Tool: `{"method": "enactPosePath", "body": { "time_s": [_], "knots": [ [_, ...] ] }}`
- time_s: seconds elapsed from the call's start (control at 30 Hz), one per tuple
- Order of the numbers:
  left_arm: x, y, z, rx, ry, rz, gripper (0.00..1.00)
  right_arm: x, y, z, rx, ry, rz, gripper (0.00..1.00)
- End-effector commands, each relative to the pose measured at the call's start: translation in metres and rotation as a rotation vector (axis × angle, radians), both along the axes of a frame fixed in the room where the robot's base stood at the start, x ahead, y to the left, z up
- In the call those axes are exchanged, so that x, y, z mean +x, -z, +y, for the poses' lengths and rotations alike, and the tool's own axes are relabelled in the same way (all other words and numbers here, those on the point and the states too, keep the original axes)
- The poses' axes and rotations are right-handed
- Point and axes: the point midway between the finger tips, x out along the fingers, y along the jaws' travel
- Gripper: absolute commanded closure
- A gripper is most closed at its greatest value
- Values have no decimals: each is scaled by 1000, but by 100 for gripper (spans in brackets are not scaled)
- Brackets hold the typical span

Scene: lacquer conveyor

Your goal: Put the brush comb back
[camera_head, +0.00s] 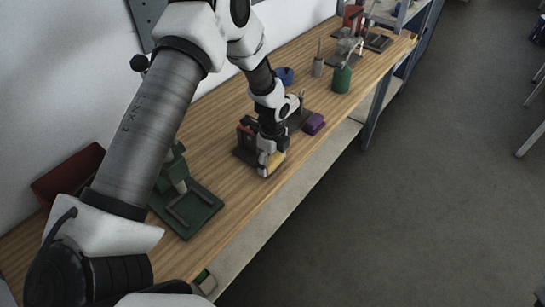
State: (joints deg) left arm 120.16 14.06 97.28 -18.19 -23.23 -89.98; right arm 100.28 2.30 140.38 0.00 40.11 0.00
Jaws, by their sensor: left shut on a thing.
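My left gripper (266,170) points down just above the wooden bench near its front edge. It is shut on a small yellow-tan thing (277,160), mostly hidden by the fingers. I cannot tell for sure that this is the brush comb. A dark base (243,155) with red and black parts lies right behind the gripper, partly covered by my arm. My right gripper is not in view.
On the wooden bench (228,190), a purple block (313,124), a green bottle (342,79), a grey cup (318,67) and a blue round thing (284,75) stand beyond the gripper. A green stand (190,212) and a red bin (66,174) are nearer.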

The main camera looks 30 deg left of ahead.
Motion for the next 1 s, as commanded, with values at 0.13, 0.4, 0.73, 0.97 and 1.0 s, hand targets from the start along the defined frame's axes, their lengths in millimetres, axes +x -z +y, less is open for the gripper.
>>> {"method": "enactPosePath", "body": {
  "time_s": [0.13, 0.4, 0.73, 0.97, 1.0],
  "knots": [
    [0, 0, 0, 0, 0, -2, 50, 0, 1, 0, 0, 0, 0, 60],
    [0, 3, 0, 0, 0, -1, 0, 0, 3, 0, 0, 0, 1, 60],
    [0, -1, -1, 0, -1, -2, 0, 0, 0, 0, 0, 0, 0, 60],
    [2, -37, -1, -2, -2, -8, 0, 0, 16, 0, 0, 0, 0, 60],
    [2, -47, -1, -2, -2, -9, 0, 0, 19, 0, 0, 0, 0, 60]
  ]
}}
